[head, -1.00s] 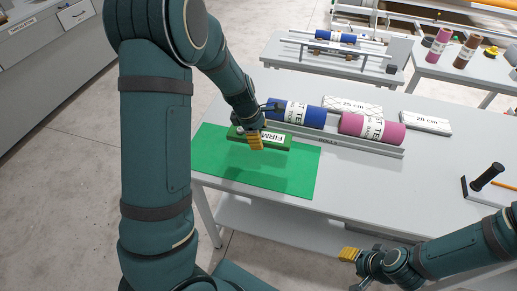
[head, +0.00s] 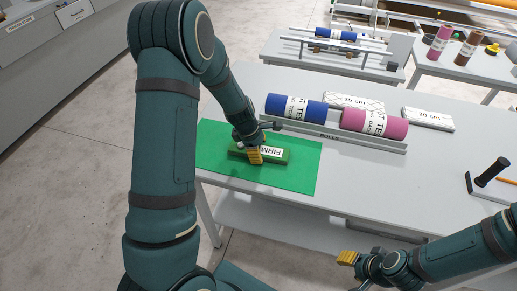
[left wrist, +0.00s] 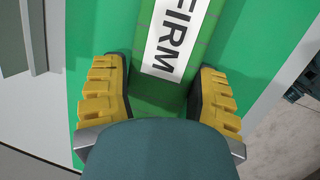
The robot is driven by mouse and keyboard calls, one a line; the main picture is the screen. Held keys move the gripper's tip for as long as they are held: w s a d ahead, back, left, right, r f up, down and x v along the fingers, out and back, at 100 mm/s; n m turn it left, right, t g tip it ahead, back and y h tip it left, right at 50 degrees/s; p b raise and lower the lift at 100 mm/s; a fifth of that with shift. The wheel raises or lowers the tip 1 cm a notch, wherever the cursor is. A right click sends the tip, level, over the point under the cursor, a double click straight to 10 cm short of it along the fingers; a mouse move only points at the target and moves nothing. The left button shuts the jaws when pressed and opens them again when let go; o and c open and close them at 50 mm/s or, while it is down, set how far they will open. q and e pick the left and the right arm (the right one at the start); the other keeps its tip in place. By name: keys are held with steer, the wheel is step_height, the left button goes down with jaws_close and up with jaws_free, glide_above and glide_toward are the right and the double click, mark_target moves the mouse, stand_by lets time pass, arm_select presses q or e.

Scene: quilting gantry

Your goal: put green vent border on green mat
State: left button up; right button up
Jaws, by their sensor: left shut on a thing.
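The green vent border is a dark green bar (head: 279,157) with a white label reading FIRM. It lies over the bright green mat (head: 220,139), at or very close to its surface, within the mat's edges. My left gripper (head: 255,156) is shut on the bar. In the left wrist view the yellow fingers (left wrist: 159,98) sit on either side of the bar (left wrist: 158,90), with the mat (left wrist: 88,35) around it. Part of the bar is hidden by the gripper. My right gripper (head: 347,257) hangs in front of the table; its finger gap does not show clearly.
A blue roll (head: 296,107) and a pink roll (head: 374,122) lie in a grey rack (head: 345,140) behind the mat. White packs (head: 428,119) lie farther back. A black-handled tool (head: 490,172) stands at the right. The table's middle right (head: 390,190) is clear.

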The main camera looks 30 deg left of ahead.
arm_select(q)
steer(key=o, duration=1.2)
steer(key=p+v, duration=0.3)
steer(key=v, duration=0.9)
